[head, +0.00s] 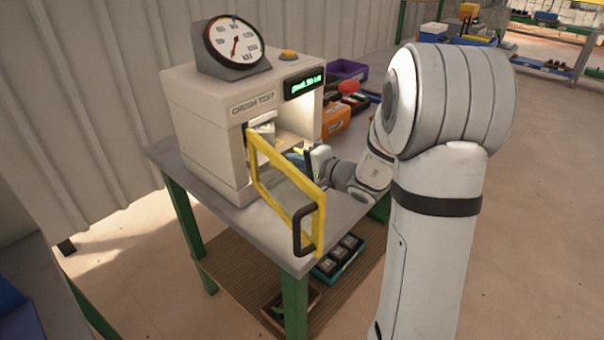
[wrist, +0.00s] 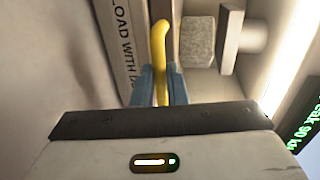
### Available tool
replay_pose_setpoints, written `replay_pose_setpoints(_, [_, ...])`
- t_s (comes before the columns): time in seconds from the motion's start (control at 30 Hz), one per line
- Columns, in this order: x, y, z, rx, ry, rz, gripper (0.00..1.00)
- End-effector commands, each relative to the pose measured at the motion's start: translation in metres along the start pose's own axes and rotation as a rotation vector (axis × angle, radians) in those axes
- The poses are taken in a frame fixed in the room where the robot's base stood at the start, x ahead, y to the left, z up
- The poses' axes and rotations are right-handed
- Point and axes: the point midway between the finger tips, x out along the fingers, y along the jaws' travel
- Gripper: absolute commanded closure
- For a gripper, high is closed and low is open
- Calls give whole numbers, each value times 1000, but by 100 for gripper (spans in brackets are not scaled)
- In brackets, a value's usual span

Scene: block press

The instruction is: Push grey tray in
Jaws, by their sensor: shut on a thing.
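My gripper (head: 300,158) is at the front opening of the press (head: 215,125). In the wrist view its blue fingers (wrist: 160,85) are shut on a yellow handle (wrist: 160,45). The handle runs toward the press interior and appears to belong to the grey tray. The tray itself is mostly hidden behind the handle and fingers, so I cannot tell how far out it sits. A grey block (wrist: 200,42) stands just beyond the handle, below the round press head (wrist: 237,38).
The yellow-framed clear door (head: 288,185) stands open toward the front, left of my gripper. A dial gauge (head: 236,44) and an orange button (head: 289,55) sit on top of the press. The table's front right is bare.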

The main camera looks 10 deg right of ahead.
Motion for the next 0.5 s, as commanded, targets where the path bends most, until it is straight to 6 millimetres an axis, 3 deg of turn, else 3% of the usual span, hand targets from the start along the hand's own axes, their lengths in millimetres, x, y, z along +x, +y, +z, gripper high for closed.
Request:
replay_pose_setpoints(0.3, [6, 0, 2, 3, -1, 3, 100])
replay_pose_setpoints(0.33, [6, 0, 2, 3, -1, 3, 87])
replay_pose_setpoints(0.5, [6, -1, 2, 2, -1, 2, 73])
